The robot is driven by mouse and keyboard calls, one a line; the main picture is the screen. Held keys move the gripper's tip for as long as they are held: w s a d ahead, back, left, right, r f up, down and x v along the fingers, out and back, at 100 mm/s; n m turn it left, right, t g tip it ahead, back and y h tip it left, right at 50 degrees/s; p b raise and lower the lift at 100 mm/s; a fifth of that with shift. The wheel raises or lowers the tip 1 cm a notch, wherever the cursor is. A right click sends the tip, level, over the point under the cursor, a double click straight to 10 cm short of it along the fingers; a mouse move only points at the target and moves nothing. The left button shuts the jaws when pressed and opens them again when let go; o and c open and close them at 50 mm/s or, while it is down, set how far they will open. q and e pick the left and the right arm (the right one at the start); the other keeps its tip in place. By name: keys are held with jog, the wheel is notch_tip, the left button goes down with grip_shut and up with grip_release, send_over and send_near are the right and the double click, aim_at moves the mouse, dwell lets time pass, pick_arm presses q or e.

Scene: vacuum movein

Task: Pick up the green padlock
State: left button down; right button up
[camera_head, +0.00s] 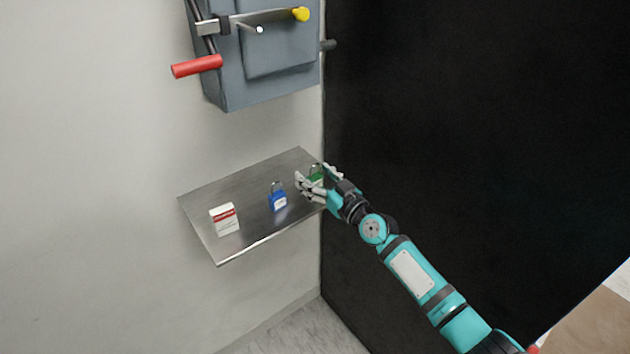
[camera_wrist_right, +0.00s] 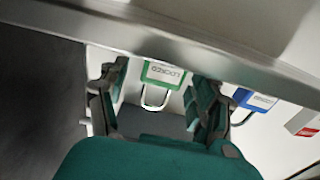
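The green padlock (camera_head: 316,178) stands at the right end of a metal shelf. It also shows in the right wrist view (camera_wrist_right: 163,74), with its white label and metal shackle. My right gripper (camera_head: 317,174) is open, with one finger on each side of the padlock. In the right wrist view my right gripper (camera_wrist_right: 158,80) shows gaps between the padlock and both fingers. The fingers partly cover the padlock in the head view. My left gripper is out of view.
A blue padlock (camera_head: 278,198) stands left of the green one on the shelf (camera_head: 243,202). A red and white box (camera_head: 224,219) stands further left. A grey electrical box (camera_head: 262,75) with a red handle (camera_head: 197,66) hangs above. A black wall (camera_head: 440,110) is close on the right.

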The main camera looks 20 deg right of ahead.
aim_at(316, 177)
grip_shut()
dwell(0.4)
jog(key=shift+r, duration=0.5)
notch_tip(316, 177, up, 3)
jog(key=shift+s+p, duration=0.15)
jog(key=shift+p, duration=0.55)
jog(key=s+a+r, duration=0.1)
jog(key=s+a, duration=0.3)
jog(key=s, duration=1.1)
jog(key=shift+a+b, duration=0.15)
jog(key=shift+b, duration=0.3)
